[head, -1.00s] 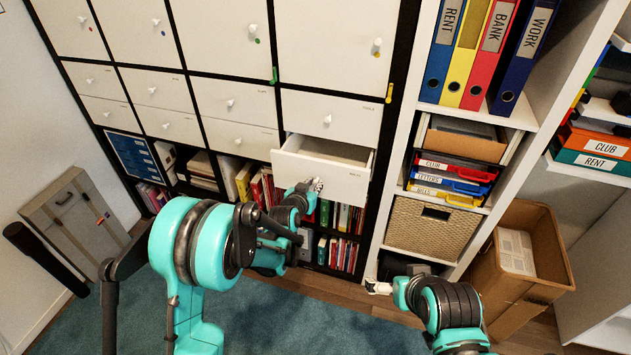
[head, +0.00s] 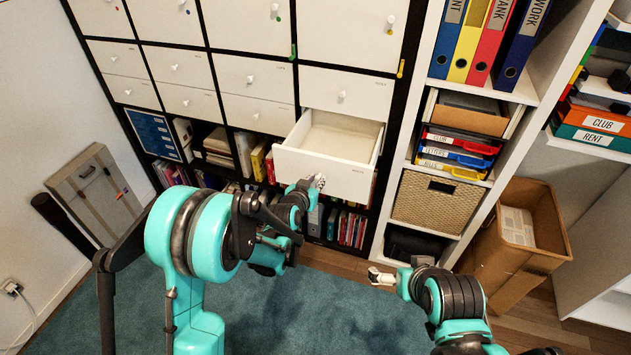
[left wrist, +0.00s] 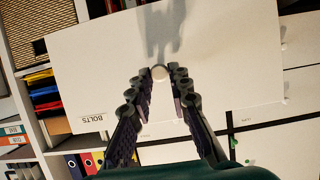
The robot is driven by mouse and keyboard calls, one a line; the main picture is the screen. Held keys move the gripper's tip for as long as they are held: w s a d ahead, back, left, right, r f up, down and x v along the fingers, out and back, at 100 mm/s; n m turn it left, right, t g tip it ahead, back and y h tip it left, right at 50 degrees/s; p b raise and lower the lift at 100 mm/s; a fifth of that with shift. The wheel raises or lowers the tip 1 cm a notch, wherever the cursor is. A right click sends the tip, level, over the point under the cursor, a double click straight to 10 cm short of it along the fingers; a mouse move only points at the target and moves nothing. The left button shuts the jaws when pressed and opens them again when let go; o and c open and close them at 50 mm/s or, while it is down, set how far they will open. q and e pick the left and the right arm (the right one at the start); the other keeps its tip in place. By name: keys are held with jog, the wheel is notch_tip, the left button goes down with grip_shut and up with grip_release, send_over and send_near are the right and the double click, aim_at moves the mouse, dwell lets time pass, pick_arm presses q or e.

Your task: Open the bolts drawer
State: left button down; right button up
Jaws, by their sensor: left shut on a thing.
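The bolts drawer (head: 312,168) is a white drawer in the lower row of the cabinet. It is pulled well out, and its empty-looking inside shows from above. In the left wrist view its white front (left wrist: 235,65) fills most of the picture, with an upside-down BOLTS label (left wrist: 92,118). My left gripper (head: 318,182) is at the drawer front, shut on the round white knob (left wrist: 160,73); the two fingers sit on either side of it. My right gripper (head: 380,276) is low in front of the shelf, away from the drawer; its fingers are too small to judge.
Closed white drawers (head: 190,102) are left of the open one, and another closed drawer (head: 345,93) is above it. Books stand below. A wicker basket (head: 437,202) and a cardboard box (head: 512,240) are on the right. The carpet (head: 320,315) is clear in front.

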pick_arm(q)
jog(key=c, duration=1.4)
grip_release()
jog(key=shift+c, duration=0.2)
jog(key=v, duration=1.2)
jog(key=s+a+r+n+g+y, duration=0.1)
jog(key=s+a, duration=0.3)
jog(key=s, duration=0.4)
jog(key=s+a+r+n+g+y, duration=0.1)
jog(key=s+a+g, duration=0.2)
jog(key=s, duration=0.5)
jog(key=s+a+r+n+g+y, duration=0.1)
jog(key=s+a+y, duration=0.1)
jog(key=s+a, duration=0.3)
jog(key=s, duration=0.3)
jog(key=shift+a+r+n+g, duration=0.2)
jog(key=shift+a+n+g, duration=0.1)
jog(key=shift+g, duration=0.1)
